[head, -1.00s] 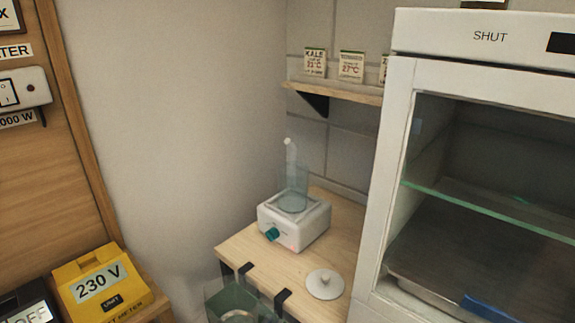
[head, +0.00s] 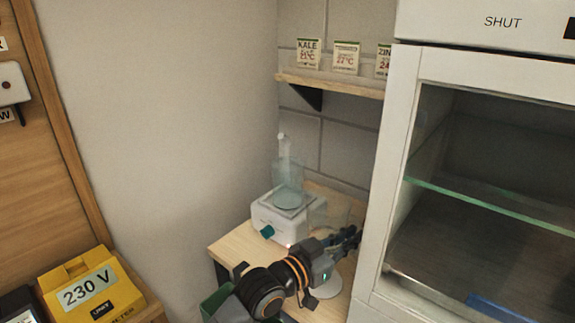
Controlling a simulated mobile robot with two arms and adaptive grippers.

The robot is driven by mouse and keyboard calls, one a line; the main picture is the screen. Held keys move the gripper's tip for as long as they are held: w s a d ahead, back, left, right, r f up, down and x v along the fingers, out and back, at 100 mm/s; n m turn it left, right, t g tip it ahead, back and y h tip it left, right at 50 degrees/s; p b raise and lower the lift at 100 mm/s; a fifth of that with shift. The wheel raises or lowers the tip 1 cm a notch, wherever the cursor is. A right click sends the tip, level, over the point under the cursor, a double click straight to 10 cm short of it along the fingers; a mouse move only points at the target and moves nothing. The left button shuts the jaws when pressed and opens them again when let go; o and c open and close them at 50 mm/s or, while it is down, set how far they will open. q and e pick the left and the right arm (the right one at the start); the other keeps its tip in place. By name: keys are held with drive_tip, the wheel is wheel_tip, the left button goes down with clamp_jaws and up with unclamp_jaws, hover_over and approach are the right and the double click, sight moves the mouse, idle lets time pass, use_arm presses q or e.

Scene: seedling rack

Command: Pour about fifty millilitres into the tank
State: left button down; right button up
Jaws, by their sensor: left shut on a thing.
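A white humidifier base (head: 268,216) with a teal knob stands on the wooden bench top. Its clear tank (head: 290,180) stands upright on it, with a pale spout at the top; the water level cannot be told. My left gripper (head: 350,238) is in front and to the right of the base, above the bench. It is shut on a faint, see-through vessel (head: 322,214), whose outline and contents are hard to make out. A white round lid (head: 328,288) lies on the bench, partly hidden by my left arm. My right gripper is out of view.
A white cabinet (head: 400,180) with a glass shelf stands close on the right. A wall shelf (head: 335,83) with seed packets is above. A green-sided container (head: 216,305) is at the bench front. A yellow 230 V meter (head: 88,290) is at lower left.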

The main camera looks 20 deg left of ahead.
sight(347, 219)
use_arm(q)
drive_tip(key=shift+h, duration=0.3)
drive_tip(key=w+r, duration=0.1)
drive_tip(key=w, duration=0.1)
drive_tip(key=w+r, duration=0.1)
drive_tip(key=shift+w+a+r, duration=0.2)
drive_tip(key=shift+w+r, duration=0.15)
drive_tip(key=shift+r, duration=0.05)
drive_tip(key=shift+w+r, duration=0.35)
drive_tip(key=shift+w, duration=0.05)
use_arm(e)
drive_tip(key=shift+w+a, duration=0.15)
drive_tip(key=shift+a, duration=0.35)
use_arm(q)
drive_tip(key=shift+a+r, duration=0.1)
